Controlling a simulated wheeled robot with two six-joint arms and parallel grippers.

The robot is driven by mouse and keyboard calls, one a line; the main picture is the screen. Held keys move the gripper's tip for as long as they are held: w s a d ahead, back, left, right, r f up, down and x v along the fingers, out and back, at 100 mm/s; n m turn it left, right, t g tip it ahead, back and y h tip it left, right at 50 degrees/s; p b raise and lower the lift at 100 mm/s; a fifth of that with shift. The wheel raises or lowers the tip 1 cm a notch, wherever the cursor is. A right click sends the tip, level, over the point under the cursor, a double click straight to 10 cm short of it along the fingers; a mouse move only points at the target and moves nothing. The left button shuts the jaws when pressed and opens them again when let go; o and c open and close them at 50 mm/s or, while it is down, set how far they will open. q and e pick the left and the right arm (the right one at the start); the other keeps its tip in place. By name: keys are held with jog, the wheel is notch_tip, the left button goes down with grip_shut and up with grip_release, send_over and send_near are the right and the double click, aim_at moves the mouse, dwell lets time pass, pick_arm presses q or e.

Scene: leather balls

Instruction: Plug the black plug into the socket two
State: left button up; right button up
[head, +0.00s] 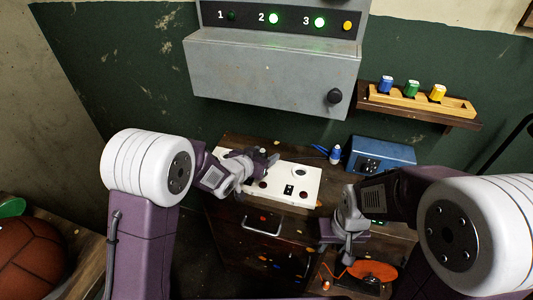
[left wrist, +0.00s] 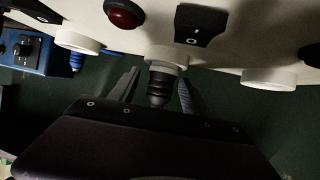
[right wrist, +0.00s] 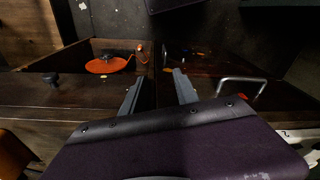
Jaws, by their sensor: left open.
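The black plug (left wrist: 157,88) is ribbed and stands with its end against the middle white round socket (left wrist: 165,58), in line with it. It appears seated there, but the depth is hard to tell. My left gripper (head: 262,160) is at the white panel (head: 312,180). In the left wrist view its open fingers lie on either side of the plug, with gaps showing. In the head view the gripper hides the plug. My right gripper (head: 347,250) hangs in front of the bench at the right, with fingers apart and nothing between them (right wrist: 158,90).
On the wall box (head: 270,75), lamps 2 (head: 273,18) and 3 (head: 320,22) glow green and lamp 1 (head: 231,16) is dark. An orange disc (right wrist: 106,65) lies below my right gripper.

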pick_arm(q)
jog(key=v, duration=0.7)
jog(key=shift+s, duration=0.2)
jog(key=a+r+n+t+y+p, duration=0.1)
jog(key=a+r+n+y+p, duration=0.15)
jog(key=a+r+p, duration=0.45)
jog(key=s+a+f+n+g+y, duration=0.2)
jog(key=s+a+y, duration=0.1)
jog(key=a, duration=0.2)
jog(key=s+a+f+g, duration=0.1)
jog(key=s+f+g, duration=0.3)
jog(key=s, duration=0.5)
jog(key=s+a+f+n+g, duration=0.1)
jog(key=s+f+g, duration=0.3)
jog(key=s, duration=0.5)
jog(key=shift+s+a+g+y, duration=0.35)
jog(key=shift+a+g, duration=0.05)
jog(key=shift+a, duration=0.2)
